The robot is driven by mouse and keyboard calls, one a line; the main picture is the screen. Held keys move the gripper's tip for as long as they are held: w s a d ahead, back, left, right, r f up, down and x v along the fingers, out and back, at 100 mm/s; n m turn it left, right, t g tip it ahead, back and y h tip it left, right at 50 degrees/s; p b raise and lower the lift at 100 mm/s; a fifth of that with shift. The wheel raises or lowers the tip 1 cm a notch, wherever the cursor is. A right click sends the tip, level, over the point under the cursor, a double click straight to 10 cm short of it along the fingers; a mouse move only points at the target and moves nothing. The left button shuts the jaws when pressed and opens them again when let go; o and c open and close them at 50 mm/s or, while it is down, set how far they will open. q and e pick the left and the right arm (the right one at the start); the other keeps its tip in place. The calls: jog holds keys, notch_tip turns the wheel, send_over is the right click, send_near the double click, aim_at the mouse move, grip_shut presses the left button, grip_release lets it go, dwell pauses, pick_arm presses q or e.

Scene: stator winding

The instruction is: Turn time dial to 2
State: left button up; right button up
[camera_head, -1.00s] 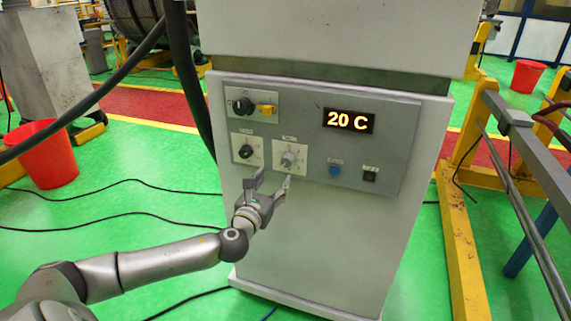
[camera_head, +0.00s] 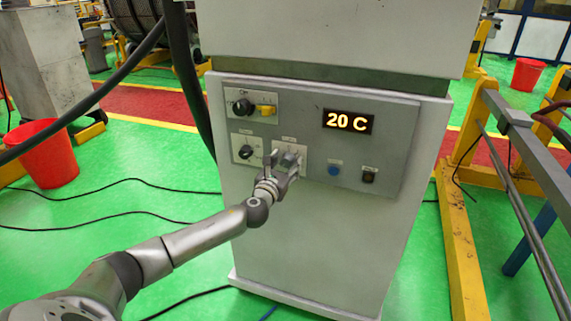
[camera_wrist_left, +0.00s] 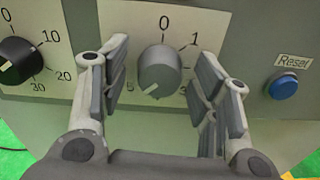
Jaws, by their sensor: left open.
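The time dial (camera_wrist_left: 160,70), a grey round knob on a white plate, shows in the left wrist view. The figures 0, 1, 3 and 5 can be read around it; others are hidden by the fingers. Its pale mark points to the lower left, near the 5 side. My left gripper (camera_wrist_left: 163,62) is open, with one finger on each side of the knob and gaps showing between them. In the head view the left gripper (camera_head: 285,157) is at the panel and largely hides the dial. My right gripper is not in view.
A black temperature-style dial (camera_head: 245,152) is to the left, with a black knob (camera_head: 243,106) and yellow switch (camera_head: 266,110) above. A blue Reset button (camera_head: 334,170) and a dark switch (camera_head: 368,176) are to the right. The display (camera_head: 348,121) reads 20 C.

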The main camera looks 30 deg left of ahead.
pick_arm(q)
jog(key=c, duration=1)
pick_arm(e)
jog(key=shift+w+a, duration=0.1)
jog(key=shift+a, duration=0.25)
